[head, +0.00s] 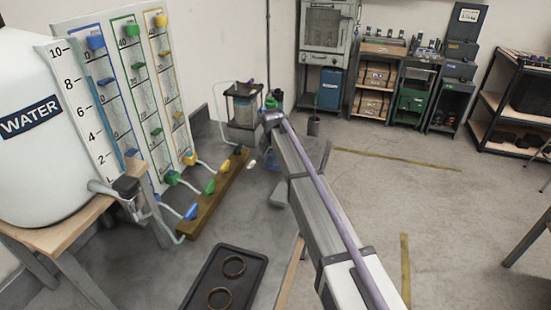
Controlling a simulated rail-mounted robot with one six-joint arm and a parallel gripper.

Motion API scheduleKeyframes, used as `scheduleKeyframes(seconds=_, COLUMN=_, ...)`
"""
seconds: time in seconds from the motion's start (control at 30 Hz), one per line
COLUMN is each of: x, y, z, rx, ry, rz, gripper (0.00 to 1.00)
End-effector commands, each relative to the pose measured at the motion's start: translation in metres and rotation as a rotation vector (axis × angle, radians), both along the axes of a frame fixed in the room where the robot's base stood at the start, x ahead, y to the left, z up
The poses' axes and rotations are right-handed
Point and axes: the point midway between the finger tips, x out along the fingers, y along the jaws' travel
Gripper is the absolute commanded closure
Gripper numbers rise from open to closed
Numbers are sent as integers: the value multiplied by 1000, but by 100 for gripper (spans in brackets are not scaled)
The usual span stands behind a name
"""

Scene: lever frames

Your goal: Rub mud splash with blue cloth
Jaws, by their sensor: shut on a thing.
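My arm reaches from the lower right up to the middle of the head view, and its far end stands in front of the back bench area. My gripper cannot be made out; the arm itself seems to hide it. I cannot make out a blue cloth for certain. A small blue and green item (271,102) shows just above the arm's far end, too small to identify. No mud splash can be clearly told on the grey floor or surfaces.
A white water tank (35,125) on a wooden stand and a gauge board (122,85) with coloured sliders fill the left. A brown valve rail (208,208) and a black tray (203,272) with two rings lie before them. Open floor (400,205) is at right; shelves line the back.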

Motion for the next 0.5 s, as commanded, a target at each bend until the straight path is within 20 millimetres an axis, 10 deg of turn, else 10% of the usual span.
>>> scheduleKeyframes(seconds=0.2, x=0, y=0, z=33, rx=0, ry=0, rz=0, gripper=58)
scheduleKeyframes(seconds=0.5, x=0, y=0, z=31, rx=0, ry=0, rz=0, gripper=58)
